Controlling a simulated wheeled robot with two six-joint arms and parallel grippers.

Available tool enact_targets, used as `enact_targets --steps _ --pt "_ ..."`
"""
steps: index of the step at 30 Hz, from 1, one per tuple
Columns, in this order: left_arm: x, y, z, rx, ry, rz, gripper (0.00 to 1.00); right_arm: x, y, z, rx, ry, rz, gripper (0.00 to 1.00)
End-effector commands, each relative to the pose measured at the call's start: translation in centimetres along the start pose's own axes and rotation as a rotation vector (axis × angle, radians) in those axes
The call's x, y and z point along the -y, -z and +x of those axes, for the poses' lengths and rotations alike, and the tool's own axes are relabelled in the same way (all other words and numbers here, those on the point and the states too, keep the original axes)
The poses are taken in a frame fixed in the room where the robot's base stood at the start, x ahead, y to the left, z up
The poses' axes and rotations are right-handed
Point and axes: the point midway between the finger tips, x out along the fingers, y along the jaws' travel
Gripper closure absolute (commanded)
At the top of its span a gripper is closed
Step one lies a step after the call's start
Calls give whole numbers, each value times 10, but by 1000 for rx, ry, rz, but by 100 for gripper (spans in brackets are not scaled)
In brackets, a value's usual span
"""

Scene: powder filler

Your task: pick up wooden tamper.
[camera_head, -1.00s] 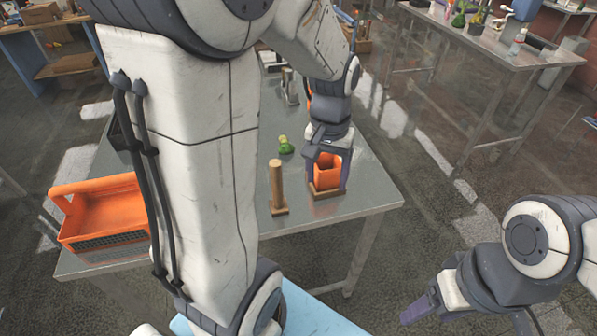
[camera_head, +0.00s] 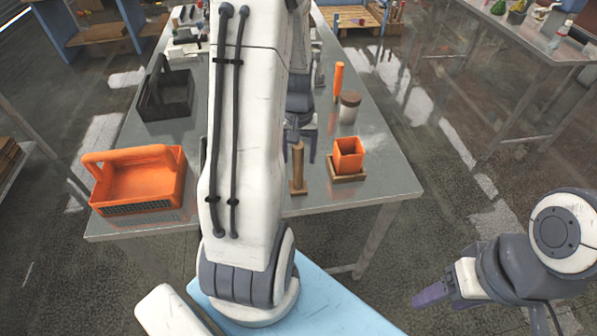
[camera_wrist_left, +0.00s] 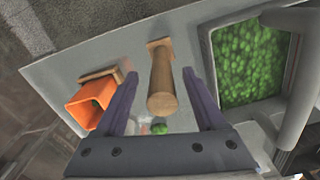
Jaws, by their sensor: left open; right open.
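The wooden tamper (camera_head: 298,168) is an upright brown cylinder on a small square foot, near the table's front edge in the head view. In the left wrist view the tamper (camera_wrist_left: 163,90) lies between the two fingers of my left gripper (camera_wrist_left: 160,76), with gaps on both sides. My left gripper (camera_head: 300,145) is open just behind the tamper in the head view, partly hidden by my arm. My right gripper (camera_head: 430,296) is open, empty and off the table at the lower right.
An orange square cup (camera_head: 348,154) stands on a wooden base right of the tamper; the cup (camera_wrist_left: 92,103) is close to a finger. A green-filled container (camera_wrist_left: 296,75) is on the other side. An orange basket (camera_head: 140,195), dark caddy (camera_head: 165,98), orange cylinder (camera_head: 338,80) and jar (camera_head: 348,110) stand around.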

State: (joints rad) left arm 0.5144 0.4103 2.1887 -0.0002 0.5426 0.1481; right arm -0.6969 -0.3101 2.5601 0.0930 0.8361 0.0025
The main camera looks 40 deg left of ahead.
Motion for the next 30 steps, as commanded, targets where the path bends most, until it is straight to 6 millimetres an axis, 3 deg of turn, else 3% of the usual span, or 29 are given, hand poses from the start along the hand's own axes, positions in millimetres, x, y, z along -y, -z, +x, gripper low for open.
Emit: enact_targets --steps 8,17,21,23,30 --pt "2 4 33 4 1 0 28 1 1 -13 0 0 0 36" --pt "2 5 38 0 0 0 28 1 1 -13 0 0 0 36" --pt "2 5 38 0 0 -1 82 1 1 -13 0 0 0 36" --pt "2 5 38 0 0 -1 100 1 1 -13 0 0 0 36" --pt "2 5 37 -1 0 -1 100 1 1 -13 0 0 0 36"
